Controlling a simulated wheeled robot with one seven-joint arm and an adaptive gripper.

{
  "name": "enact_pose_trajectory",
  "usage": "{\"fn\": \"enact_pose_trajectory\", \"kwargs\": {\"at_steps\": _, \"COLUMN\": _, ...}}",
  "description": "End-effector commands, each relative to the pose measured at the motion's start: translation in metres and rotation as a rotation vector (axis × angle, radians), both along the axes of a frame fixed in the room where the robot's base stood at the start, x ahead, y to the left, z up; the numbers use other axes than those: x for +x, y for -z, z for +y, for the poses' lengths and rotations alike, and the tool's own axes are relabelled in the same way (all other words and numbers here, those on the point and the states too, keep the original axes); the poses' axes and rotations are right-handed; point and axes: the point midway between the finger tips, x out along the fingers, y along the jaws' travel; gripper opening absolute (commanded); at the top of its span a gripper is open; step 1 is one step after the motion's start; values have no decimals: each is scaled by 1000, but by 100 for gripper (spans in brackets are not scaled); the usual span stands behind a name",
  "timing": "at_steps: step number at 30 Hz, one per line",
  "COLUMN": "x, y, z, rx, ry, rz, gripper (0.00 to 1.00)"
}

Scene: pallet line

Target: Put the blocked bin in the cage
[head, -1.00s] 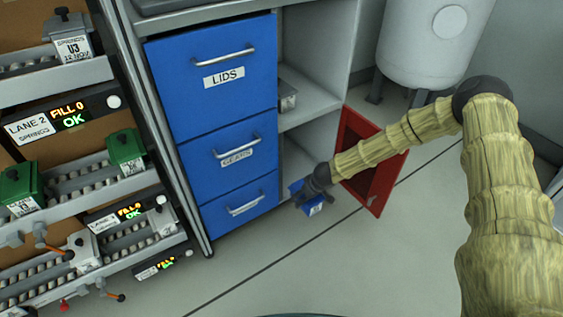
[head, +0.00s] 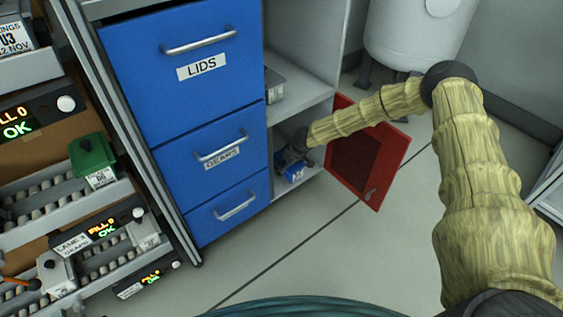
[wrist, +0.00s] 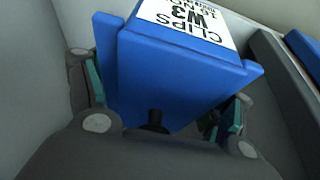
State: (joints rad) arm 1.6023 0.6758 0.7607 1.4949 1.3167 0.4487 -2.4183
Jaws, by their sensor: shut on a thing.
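A small blue bin (head: 291,172) is held in my gripper (head: 294,158) at the opening of the lower compartment, behind the red door, in the head view. In the wrist view the blue bin (wrist: 180,75) fills the middle, with a white label reading CLIPS W3. The fingers of my gripper (wrist: 163,112) are shut on it from both sides. The red door (head: 385,150) stands swung open on the right of that compartment. I cannot tell whether the bin touches the compartment floor (head: 314,172).
Blue drawers marked LIDS (head: 190,75) and GEARS (head: 215,165) are left of the compartment. A grey box (head: 274,86) sits on the shelf above. A roller rack with a green bin (head: 91,160) is at far left. The floor in front is clear.

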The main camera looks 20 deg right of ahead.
Motion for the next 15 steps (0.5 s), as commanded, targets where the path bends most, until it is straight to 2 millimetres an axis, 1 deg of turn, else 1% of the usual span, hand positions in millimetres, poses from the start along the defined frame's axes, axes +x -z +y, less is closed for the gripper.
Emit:
{"fn": "enact_pose_trajectory", "kwargs": {"at_steps": 1, "x": 11, "y": 6, "z": 0, "rx": 0, "ry": 4, "rz": -2, "gripper": 32}}
{"fn": "enact_pose_trajectory", "kwargs": {"at_steps": 9, "x": 59, "y": 9, "z": 2, "rx": 0, "ry": -2, "rz": -2, "gripper": 32}}
{"fn": "enact_pose_trajectory", "kwargs": {"at_steps": 12, "x": 70, "y": 9, "z": 2, "rx": 0, "ry": -1, "rz": -2, "gripper": 32}}
{"fn": "enact_pose_trajectory", "kwargs": {"at_steps": 15, "x": 75, "y": 8, "z": 2, "rx": 1, "ry": -2, "rz": -2, "gripper": 32}}
